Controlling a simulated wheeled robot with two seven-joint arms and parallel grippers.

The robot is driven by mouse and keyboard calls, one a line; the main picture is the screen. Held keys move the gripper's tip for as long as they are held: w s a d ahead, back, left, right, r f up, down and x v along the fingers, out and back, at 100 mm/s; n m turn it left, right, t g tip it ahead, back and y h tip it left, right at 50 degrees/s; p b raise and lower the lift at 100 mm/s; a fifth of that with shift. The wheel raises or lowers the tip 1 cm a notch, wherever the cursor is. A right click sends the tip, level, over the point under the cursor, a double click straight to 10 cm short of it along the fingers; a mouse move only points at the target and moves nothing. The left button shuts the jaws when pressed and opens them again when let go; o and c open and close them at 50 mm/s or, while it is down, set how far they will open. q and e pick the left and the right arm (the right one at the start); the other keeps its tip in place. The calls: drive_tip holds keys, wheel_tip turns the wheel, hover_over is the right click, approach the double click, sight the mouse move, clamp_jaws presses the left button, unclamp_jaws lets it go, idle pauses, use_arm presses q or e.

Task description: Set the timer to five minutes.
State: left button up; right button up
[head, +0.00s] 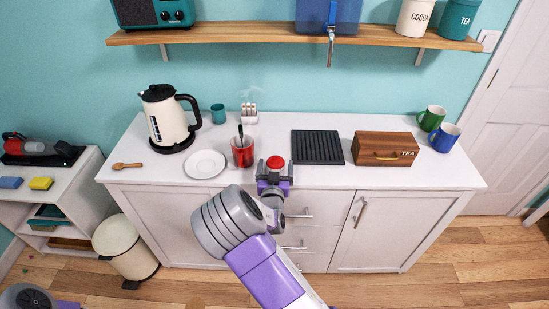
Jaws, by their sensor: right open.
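A small round red object (275,162), which looks like the timer, sits near the front edge of the white counter (325,177). No dial marks can be read on it, and its lower part is hidden by my gripper. My right gripper (274,177) is at the counter's front edge, just in front of the red object and very close to it. Its jaws are open. I cannot tell whether it touches the red object. My left gripper is out of view; only a part of my left arm shows at the bottom left.
A red mug (243,155) with a spoon and a white plate (205,164) stand left of the gripper. A black ribbed tray (318,147) and a wooden tea box (386,148) are on the right. A kettle (168,122) stands at the left, under a wall shelf (230,37).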

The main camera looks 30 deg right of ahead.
sight(274, 169)
drive_tip(key=shift+x, duration=1.95)
drive_tip(key=c, duration=1)
drive_tip(key=shift+f+b, duration=0.1)
drive_tip(key=shift+b, duration=0.2)
drive_tip(key=shift+m+g+h, duration=0.3)
drive_tip(key=shift+h, duration=0.1)
drive_tip(key=o, duration=1)
drive_tip(key=p+v, duration=0.1)
drive_tip(key=v, duration=0.6)
drive_tip(key=shift+s+a, duration=0.2)
